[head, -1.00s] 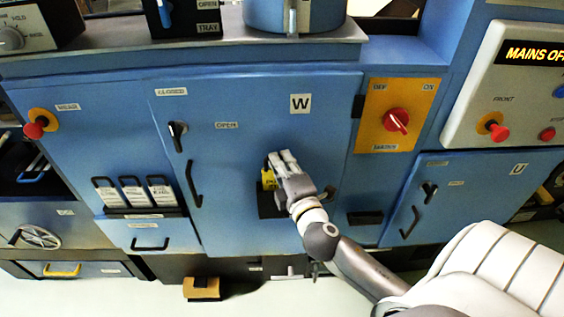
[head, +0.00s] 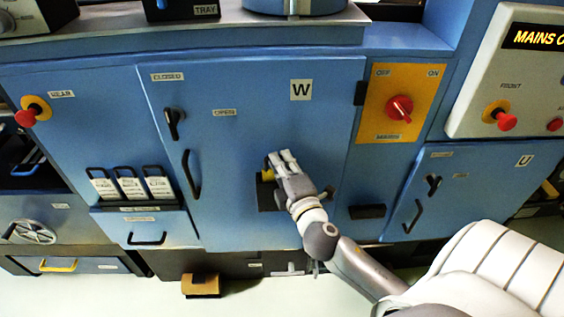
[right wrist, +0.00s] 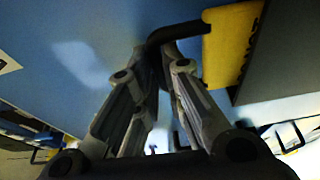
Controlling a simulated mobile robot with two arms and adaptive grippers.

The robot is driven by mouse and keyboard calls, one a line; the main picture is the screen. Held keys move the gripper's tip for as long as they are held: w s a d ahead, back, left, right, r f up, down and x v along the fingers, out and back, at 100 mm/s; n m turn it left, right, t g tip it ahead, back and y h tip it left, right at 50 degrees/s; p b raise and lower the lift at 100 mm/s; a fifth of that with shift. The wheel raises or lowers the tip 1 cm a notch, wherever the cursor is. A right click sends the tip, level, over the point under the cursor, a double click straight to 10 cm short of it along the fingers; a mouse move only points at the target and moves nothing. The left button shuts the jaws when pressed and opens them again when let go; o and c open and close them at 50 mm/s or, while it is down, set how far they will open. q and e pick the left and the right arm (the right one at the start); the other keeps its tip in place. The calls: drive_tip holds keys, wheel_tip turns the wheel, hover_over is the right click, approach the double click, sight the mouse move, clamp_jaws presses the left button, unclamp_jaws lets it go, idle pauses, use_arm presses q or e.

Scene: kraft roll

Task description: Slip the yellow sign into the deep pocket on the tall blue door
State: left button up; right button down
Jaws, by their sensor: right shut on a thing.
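The tall blue door (head: 240,85), marked W, is closed in the head view. Its black pocket (head: 267,201) is low on the door, partly hidden by my right gripper. My right gripper (head: 277,161) is just above the pocket. In the right wrist view its fingers (right wrist: 165,55) are shut on the black handle (right wrist: 178,32) of the yellow sign (right wrist: 228,48). The sign lies close along the door and meets the dark pocket (right wrist: 285,55); its far part is hidden there. Only a little of the sign (head: 267,175) shows in the head view. My left gripper is not in view.
A black door handle (head: 190,175) and latch (head: 173,123) are left of the pocket. Three black-handled tags (head: 131,183) stand in a rack further left. A yellow panel with a red switch (head: 399,107) is at right. A brown block (head: 201,286) is on the floor.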

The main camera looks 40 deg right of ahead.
drive_tip(key=shift+f+b, duration=0.4)
drive_tip(key=shift+f, duration=0.1)
drive_tip(key=c, duration=1.5)
unclamp_jaws()
drive_tip(key=shift+o, duration=0.2)
drive_tip(key=v, duration=1.2)
